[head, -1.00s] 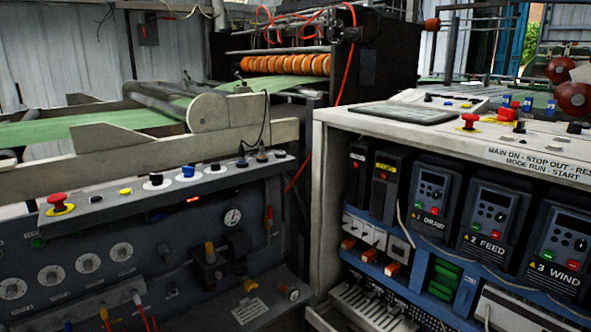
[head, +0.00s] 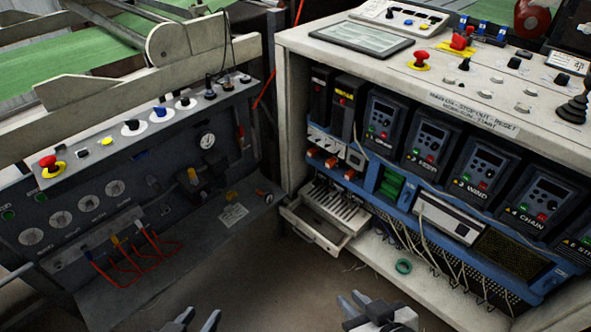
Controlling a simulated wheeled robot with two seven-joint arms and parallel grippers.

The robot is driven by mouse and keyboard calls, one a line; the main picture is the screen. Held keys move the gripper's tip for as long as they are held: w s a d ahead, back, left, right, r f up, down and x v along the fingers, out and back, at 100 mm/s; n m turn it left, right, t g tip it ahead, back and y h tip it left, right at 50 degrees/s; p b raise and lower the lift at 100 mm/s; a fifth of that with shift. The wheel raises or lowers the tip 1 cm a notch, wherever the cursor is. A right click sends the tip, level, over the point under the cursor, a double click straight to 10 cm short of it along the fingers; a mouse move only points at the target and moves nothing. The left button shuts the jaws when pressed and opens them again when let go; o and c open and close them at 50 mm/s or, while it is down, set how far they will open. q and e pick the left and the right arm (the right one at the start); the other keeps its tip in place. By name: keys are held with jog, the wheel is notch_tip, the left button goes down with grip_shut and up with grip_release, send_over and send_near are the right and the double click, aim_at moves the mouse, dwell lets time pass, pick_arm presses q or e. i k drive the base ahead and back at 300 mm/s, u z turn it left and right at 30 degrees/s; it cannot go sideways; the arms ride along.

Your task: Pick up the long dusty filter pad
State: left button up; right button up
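I cannot pick out the long dusty filter pad with certainty. A pale, shallow pulled-out tray (head: 316,236) juts from the lower left of the open cabinet, with a light ribbed piece (head: 338,204) behind it; whether that piece is the pad is unclear. My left gripper (head: 197,321) is at the bottom edge, left of centre, its fingers apart and empty. My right gripper (head: 352,302) is at the bottom, right of centre, below the tray, its fingers slightly apart with nothing between them. Neither gripper touches anything.
The open cabinet (head: 292,120) holds a row of drives (head: 427,148), hanging wires and a green ring (head: 403,266) on its floor. A dark control panel (head: 90,215) with red hoses (head: 125,255) stands left. Open floor lies between them.

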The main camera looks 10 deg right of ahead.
aim_at(334, 235)
jog(key=u, duration=0.35)
jog(key=i, duration=1.45)
jog(key=z, duration=0.4)
